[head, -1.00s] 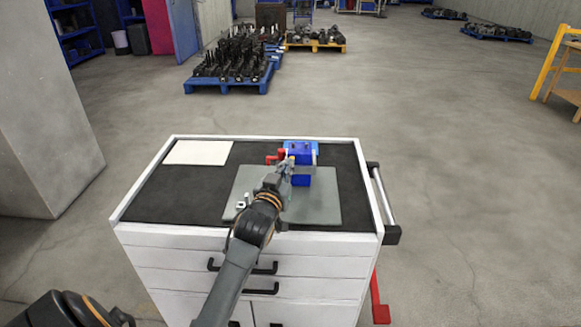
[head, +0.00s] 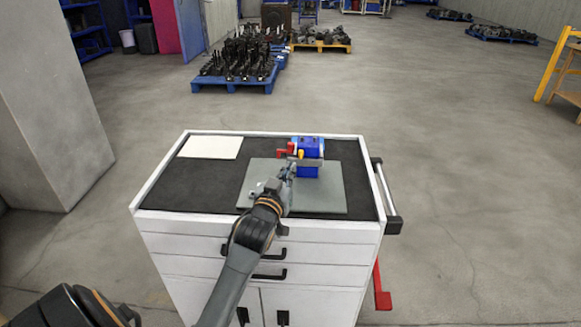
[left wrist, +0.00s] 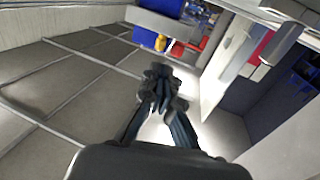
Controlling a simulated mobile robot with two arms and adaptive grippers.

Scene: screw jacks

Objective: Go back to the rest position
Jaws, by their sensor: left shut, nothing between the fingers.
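My left gripper (head: 288,172) is above the grey mat on the cart, close to the near left side of the blue screw jack (head: 308,150). Its fingers are shut with nothing between them, and they also show shut in the left wrist view (left wrist: 160,95). The jack stands on the grey plate (head: 335,195) and has a red part (head: 285,152) and a yellow part at its left side. In the left wrist view the jack's blue, yellow and red parts (left wrist: 177,48) show beyond the fingers. My right gripper is not in view.
The white cart (head: 150,215) has a black top with a white sheet (head: 211,147) at its back left. A handle (head: 385,195) juts from its right side. A grey pillar (head: 50,110) stands left. Blue pallets (head: 235,85) with dark parts lie behind. Floor right of the cart is clear.

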